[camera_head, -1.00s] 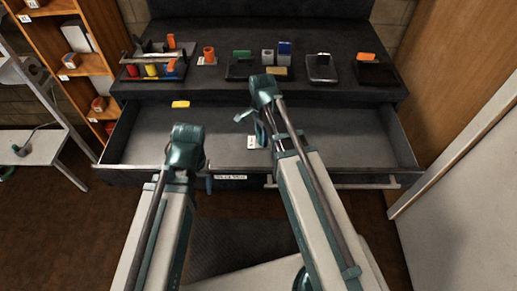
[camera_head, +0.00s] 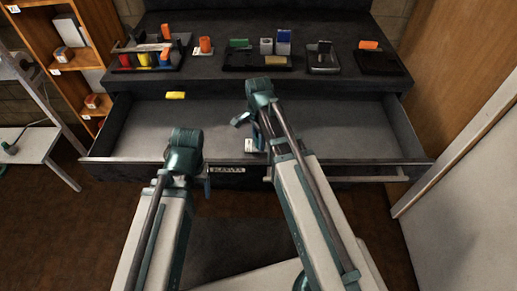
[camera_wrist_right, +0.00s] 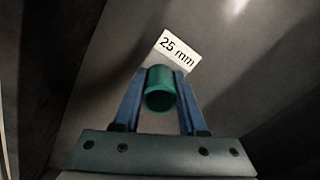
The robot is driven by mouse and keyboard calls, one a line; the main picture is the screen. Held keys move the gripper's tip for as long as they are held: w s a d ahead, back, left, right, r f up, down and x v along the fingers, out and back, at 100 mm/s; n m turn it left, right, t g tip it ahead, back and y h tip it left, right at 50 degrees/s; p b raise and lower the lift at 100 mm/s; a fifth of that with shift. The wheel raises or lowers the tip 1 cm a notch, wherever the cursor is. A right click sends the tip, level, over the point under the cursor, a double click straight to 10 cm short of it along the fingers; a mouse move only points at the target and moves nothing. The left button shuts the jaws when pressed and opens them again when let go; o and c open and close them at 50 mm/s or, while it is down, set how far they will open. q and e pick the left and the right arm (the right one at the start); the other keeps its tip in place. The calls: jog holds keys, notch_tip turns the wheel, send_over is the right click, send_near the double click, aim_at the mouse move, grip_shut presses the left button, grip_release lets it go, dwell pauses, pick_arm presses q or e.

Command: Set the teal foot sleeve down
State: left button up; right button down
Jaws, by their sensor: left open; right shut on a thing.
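The teal foot sleeve (camera_wrist_right: 160,88) is a short hollow tube, seen in the right wrist view between the blue fingers of my right gripper (camera_wrist_right: 158,82). That gripper is shut on it, over the floor of the open drawer (camera_head: 345,125). I cannot tell whether the sleeve touches the floor. A white "25 mm" label (camera_wrist_right: 178,50) lies just beyond the sleeve. In the head view my right gripper (camera_head: 247,122) is partly behind its own arm, and the sleeve cannot be made out. My left gripper (camera_head: 207,186) is open, mostly hidden by its wrist, near the drawer front.
A yellow piece (camera_head: 175,95) lies at the drawer's back left. A wooden shelf (camera_head: 62,40) stands at left. The drawer's right half is clear.

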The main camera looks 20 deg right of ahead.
jog(key=shift+f+b, duration=1.7)
jog(key=shift+f, duration=0.1)
jog(key=shift+f, duration=0.2)
jog(key=shift+c, duration=2.3)
grip_release()
jog(key=shift+r, duration=0.2)
